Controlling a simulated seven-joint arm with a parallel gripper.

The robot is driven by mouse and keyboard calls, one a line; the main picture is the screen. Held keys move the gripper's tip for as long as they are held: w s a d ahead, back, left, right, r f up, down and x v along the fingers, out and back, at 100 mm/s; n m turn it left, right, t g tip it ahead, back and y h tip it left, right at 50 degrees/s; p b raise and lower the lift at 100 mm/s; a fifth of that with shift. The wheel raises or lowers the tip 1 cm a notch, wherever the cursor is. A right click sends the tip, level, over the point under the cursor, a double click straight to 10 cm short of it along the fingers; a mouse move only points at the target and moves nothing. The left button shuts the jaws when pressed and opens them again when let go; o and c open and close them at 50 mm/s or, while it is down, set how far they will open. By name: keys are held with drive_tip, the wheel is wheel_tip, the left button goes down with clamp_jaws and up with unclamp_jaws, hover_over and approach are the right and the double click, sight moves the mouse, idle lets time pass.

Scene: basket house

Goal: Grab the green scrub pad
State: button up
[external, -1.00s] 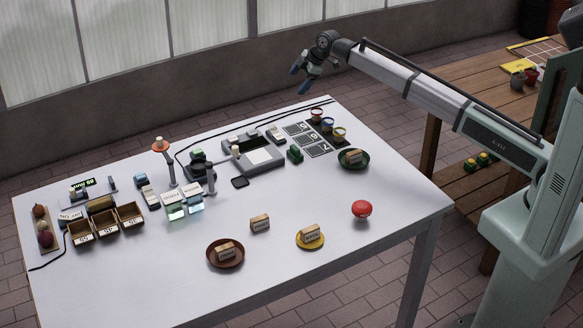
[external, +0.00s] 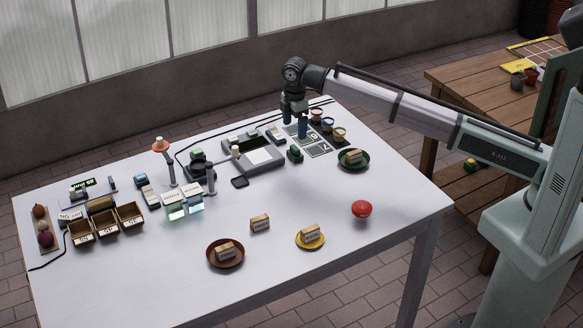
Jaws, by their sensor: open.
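A small dark green object (external: 295,154) sits on the white table (external: 330,275), just right of a grey device with a pale panel. It may be the scrub pad, but it is too small to tell. My gripper (external: 295,124) points down, open and empty, with blue fingertips. It is above the table's far side, over the numbered cards and behind the green object in the picture. Its exact height is hard to judge.
Paint pots (external: 328,124) stand right of my gripper. A green dish (external: 364,163) holding a labelled block is to the right. The grey device (external: 265,158) is to the left. A red mushroom-like object (external: 361,209) is nearer the front, amid clear tabletop.

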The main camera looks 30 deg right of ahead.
sight(295, 147)
wheel_tip(295, 147, down, 6)
drive_tip(key=shift+r, duration=0.15)
drive_tip(key=shift+w+d+f, duration=0.1)
drive_tip(key=shift+f, duration=1.2)
drive_tip(key=shift+w+d+f, duration=0.1)
drive_tip(key=shift+f, duration=1.2)
drive_tip(key=c, duration=1.1)
drive_tip(key=shift+r, duration=0.1)
